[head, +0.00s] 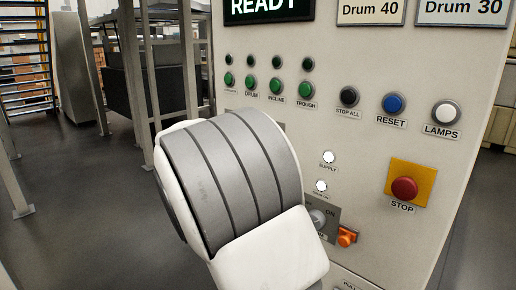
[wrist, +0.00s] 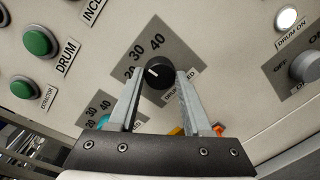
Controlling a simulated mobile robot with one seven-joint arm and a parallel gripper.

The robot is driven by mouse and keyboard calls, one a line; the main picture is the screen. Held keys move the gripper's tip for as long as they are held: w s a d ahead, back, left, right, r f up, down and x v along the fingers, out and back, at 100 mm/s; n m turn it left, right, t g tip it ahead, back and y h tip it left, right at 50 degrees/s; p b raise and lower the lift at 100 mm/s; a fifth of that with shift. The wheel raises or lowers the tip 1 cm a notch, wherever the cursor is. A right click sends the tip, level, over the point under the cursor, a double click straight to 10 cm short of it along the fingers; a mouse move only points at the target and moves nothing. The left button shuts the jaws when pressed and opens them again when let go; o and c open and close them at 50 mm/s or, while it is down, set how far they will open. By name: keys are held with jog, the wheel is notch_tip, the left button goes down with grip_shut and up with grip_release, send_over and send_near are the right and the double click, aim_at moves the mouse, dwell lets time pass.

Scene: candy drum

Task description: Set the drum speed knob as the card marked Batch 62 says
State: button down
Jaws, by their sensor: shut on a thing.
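The black drum speed knob (wrist: 158,68) sits on a grey scale plate marked 20, 30 and 40 in the wrist view. Its white pointer line is on its left side, roughly toward 20 to 30; I cannot tell the exact setting. My gripper (wrist: 160,76) has one finger on each side of the knob and is shut on it. In the head view my arm hides knob and gripper.
A second scale plate (wrist: 101,103) lies just below the knob's plate. An on-off switch (wrist: 307,66) is to the right. Green buttons (head: 251,82), a blue reset button (head: 393,103) and a red stop button (head: 404,188) stick out from the panel. A READY display (head: 268,8) is above.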

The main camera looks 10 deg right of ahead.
dwell(0.4)
jog(key=shift+c, duration=1.7)
grip_release()
jog(key=f+p+v, duration=0.1)
jog(key=p+v, duration=0.1)
jog(key=v, duration=1.5)
jog(key=shift+s+a+r, duration=0.15)
jog(key=shift+a+r, duration=0.05)
jog(key=shift+r, duration=0.3)
